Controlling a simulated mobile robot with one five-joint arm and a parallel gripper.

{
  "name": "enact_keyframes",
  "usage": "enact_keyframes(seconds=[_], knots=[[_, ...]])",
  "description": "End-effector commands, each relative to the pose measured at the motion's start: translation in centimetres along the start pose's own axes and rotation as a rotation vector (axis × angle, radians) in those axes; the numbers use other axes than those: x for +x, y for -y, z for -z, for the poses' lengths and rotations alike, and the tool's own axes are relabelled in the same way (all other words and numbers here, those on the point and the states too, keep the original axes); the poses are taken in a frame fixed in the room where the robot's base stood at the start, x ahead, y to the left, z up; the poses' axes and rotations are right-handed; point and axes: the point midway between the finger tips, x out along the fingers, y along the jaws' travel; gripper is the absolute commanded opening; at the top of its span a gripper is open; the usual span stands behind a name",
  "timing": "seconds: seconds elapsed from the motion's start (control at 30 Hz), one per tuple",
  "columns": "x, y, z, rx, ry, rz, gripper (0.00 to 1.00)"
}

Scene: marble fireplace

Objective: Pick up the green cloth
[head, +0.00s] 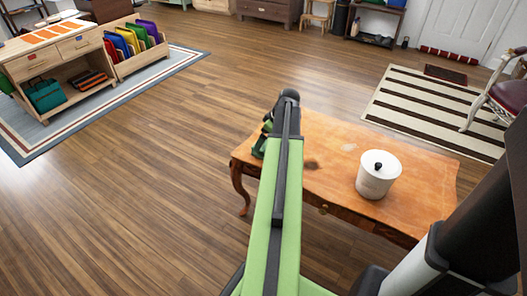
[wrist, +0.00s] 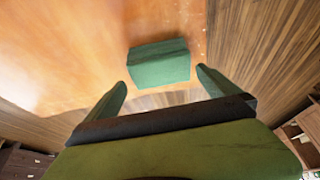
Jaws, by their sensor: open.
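The green cloth (wrist: 159,63) shows in the wrist view as a folded block on the orange-brown wooden table (wrist: 75,45), near the table's edge. My gripper (wrist: 160,80) is open, with one green finger to each side of the near end of the cloth. The fingers look apart from it, and nothing is held. In the head view my green arm reaches over the left part of the table (head: 420,170). The cloth is mostly or wholly hidden there behind the arm, and I cannot tell it from the green gripper parts.
A white lidded pot (head: 378,177) stands on the table to the right of my arm. A wooden shelf unit (head: 85,60) with coloured folders stands at the back left on a rug. A striped mat (head: 430,105) and a red chair (head: 508,95) are at right. The wooden floor at left is clear.

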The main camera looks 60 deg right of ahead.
Motion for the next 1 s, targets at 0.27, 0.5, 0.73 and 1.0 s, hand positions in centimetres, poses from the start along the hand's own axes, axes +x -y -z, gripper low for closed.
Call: enact_keyframes(seconds=[0.27, 0.5, 0.73, 1.0], knots=[[4.8, 0.2, -0.8, -0.001, 0.000, 0.000, 1.00], [4.4, 0.2, -0.6, -0.001, 0.000, 0.000, 0.97], [4.4, 0.2, -0.6, -0.001, 0.000, 0.000, 0.67], [4.4, 0.2, -0.6, -0.001, 0.000, 0.001, 0.51]])
